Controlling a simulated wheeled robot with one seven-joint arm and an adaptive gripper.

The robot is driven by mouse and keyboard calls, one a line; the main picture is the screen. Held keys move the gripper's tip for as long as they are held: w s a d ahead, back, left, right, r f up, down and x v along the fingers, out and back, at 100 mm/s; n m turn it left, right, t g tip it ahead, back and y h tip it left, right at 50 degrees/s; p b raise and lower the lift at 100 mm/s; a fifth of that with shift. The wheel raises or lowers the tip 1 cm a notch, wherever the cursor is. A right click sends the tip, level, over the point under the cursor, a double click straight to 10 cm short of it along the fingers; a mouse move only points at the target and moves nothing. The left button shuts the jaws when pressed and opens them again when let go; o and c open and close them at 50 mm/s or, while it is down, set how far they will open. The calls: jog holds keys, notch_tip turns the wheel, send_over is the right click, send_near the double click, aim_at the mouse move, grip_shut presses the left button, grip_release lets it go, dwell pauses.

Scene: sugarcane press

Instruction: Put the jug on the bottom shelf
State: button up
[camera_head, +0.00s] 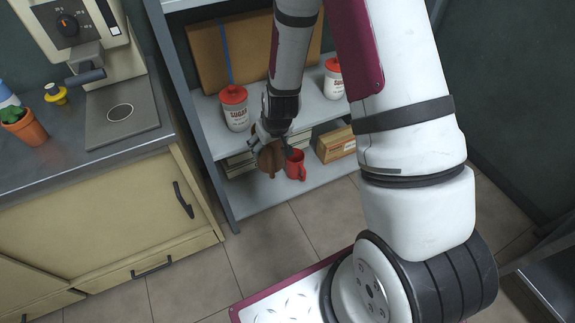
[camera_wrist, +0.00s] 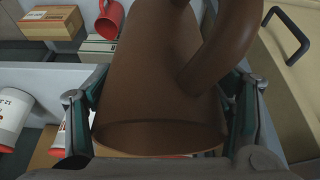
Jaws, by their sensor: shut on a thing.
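The brown jug (camera_head: 271,158) is held in my gripper (camera_head: 268,136) at the front of the bottom shelf (camera_head: 254,203). In the wrist view the jug (camera_wrist: 150,85) fills the middle, with its wide open rim nearest the camera and its handle at the upper right. My gripper's fingers (camera_wrist: 158,115) are shut on the two sides of the jug. I cannot tell whether the jug touches the shelf.
A red mug (camera_head: 296,166) stands close right of the jug. A cardboard box (camera_head: 336,144) and stacked pale boxes (camera_head: 238,164) are on the bottom shelf. Two sugar canisters (camera_head: 235,108) (camera_head: 334,79) stand on the shelf above. The bottom shelf's front strip looks clear.

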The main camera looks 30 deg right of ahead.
notch_tip(320, 180, down, 42)
jog(key=w+d+b, duration=0.1)
jog(key=w+b, duration=0.2)
jog(key=b, duration=1.9)
jog(key=w+a+f+b, duration=0.1)
jog(key=w+f+b, duration=0.1)
jog(key=w, duration=0.5)
jog(key=w+a+f+b, duration=0.1)
jog(key=w+f+b, duration=0.2)
jog(key=w+b, duration=0.2)
jog(key=shift+w+a, duration=0.35)
jog(key=shift+w, duration=1.1)
jog(key=shift+f, duration=0.1)
jog(key=o, duration=1.4)
